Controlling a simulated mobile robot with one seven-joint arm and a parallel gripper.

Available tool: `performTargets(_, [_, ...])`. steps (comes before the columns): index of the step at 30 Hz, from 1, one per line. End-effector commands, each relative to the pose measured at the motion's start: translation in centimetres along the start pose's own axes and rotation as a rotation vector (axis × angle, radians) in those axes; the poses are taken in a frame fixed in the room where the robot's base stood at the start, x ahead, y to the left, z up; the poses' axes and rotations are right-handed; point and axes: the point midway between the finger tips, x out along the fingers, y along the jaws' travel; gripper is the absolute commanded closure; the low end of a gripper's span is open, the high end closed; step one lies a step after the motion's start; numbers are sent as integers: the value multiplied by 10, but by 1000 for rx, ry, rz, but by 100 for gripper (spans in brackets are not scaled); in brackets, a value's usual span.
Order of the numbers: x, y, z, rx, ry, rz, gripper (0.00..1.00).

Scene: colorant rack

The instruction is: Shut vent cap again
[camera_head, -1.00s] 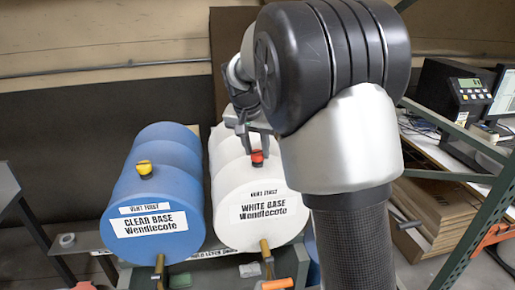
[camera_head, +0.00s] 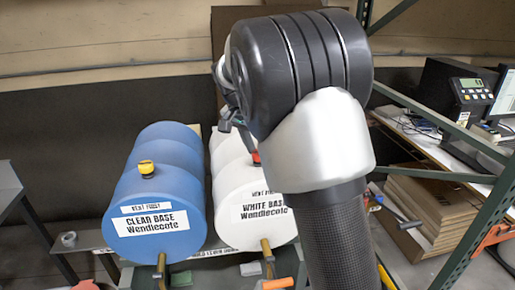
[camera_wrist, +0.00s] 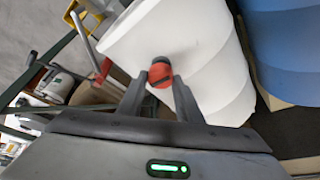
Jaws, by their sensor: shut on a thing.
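The white drum (camera_head: 228,190), labelled "White Base Wendlecote", lies on its side in the rack. Its red vent cap (camera_head: 256,158) is on top and partly hidden behind my arm in the head view. In the wrist view the red cap (camera_wrist: 161,76) has a dark part at its far edge and sits between the two fingers. My gripper (camera_wrist: 159,84) is shut on it, above the white drum's surface (camera_wrist: 190,35). Whether the vent is open or closed is hard to tell.
A blue drum (camera_head: 150,195), labelled "Clear Base Wendlecote", with a yellow cap (camera_head: 147,169) lies close on the left. An orange-handled valve (camera_head: 277,284) is below the white drum.

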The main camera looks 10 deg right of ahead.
Motion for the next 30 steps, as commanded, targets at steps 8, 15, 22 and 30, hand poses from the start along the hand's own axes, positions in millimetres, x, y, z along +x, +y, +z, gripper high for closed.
performTargets(8, [0,0,0,0,-1,0,50])
performTargets(15, [-2,0,0,-1,0,-1,50])
performTargets(22, [-35,-1,0,-1,1,-5,50])
performTargets(30, [-102,-1,0,-2,2,-5,50])
